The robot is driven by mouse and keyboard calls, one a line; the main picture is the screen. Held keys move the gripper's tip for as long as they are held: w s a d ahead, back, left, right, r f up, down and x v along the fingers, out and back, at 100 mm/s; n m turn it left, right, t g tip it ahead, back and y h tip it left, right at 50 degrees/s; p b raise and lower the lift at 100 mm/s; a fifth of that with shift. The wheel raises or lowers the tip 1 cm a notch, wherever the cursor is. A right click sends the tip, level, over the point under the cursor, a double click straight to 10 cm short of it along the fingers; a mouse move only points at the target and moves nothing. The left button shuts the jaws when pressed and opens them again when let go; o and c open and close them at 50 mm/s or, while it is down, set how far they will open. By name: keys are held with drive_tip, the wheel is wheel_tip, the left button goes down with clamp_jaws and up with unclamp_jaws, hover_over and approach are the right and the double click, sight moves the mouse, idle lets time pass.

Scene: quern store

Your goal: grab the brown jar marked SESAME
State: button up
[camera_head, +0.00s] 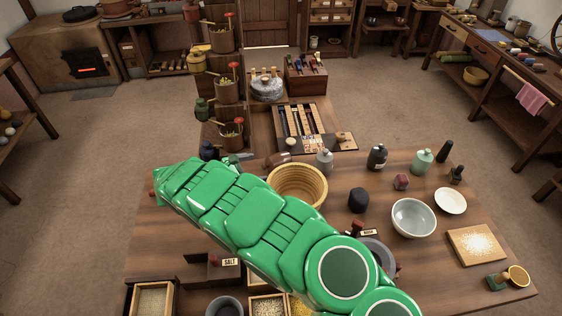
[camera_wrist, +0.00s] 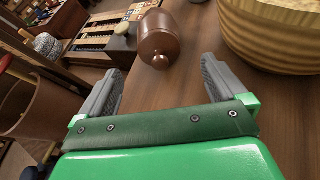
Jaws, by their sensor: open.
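A brown jar (camera_wrist: 162,36) with a small round knob lies on its side on the wooden table in the wrist view, its knob end toward me. In the head view the brown jar (camera_head: 277,159) shows small, behind the ribbed yellow basket. No SESAME lettering can be read on it. My gripper (camera_wrist: 162,82) is open and empty in the wrist view. The jar lies ahead of the gap between the two grey fingers, apart from both. In the head view my green arm hides part of the table.
The ribbed basket (camera_head: 297,184) stands close to the jar's right. A board of compartments (camera_head: 303,122) lies beyond the jar. Wooden buckets (camera_head: 229,90) stand on the left. Bottles (camera_head: 377,157) and a pale bowl (camera_head: 412,218) stand to the right.

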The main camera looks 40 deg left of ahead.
sight(262, 167)
drive_tip(key=shift+x, duration=3.5)
drive_tip(key=shift+a, duration=0.1)
drive_tip(key=c, duration=1.8)
